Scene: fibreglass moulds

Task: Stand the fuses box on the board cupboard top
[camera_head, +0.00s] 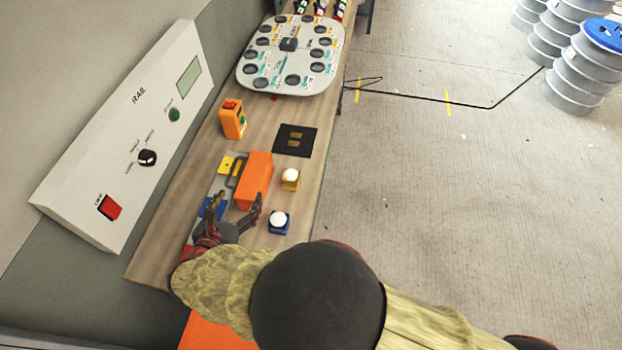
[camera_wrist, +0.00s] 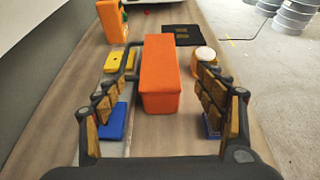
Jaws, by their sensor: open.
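A plain orange box (camera_head: 255,180), which I take as the fuses box, stands on the wooden bench; no label on it is readable. It also shows in the middle of the wrist view (camera_wrist: 160,75). My gripper (camera_head: 235,204) is open at the near end of the box. In the wrist view its two fingers (camera_wrist: 165,102) are spread to the left and right of the box, with a gap on each side. I cannot pick out the board cupboard top for certain.
A yellow-based white knob (camera_head: 290,178) and a blue-based one (camera_head: 279,220) stand right of the box. Yellow and blue pieces lie left. A black square (camera_head: 295,140), an orange device (camera_head: 233,119) and a dial board (camera_head: 292,55) are farther back. A sloped RAIL panel (camera_head: 140,130) flanks the bench.

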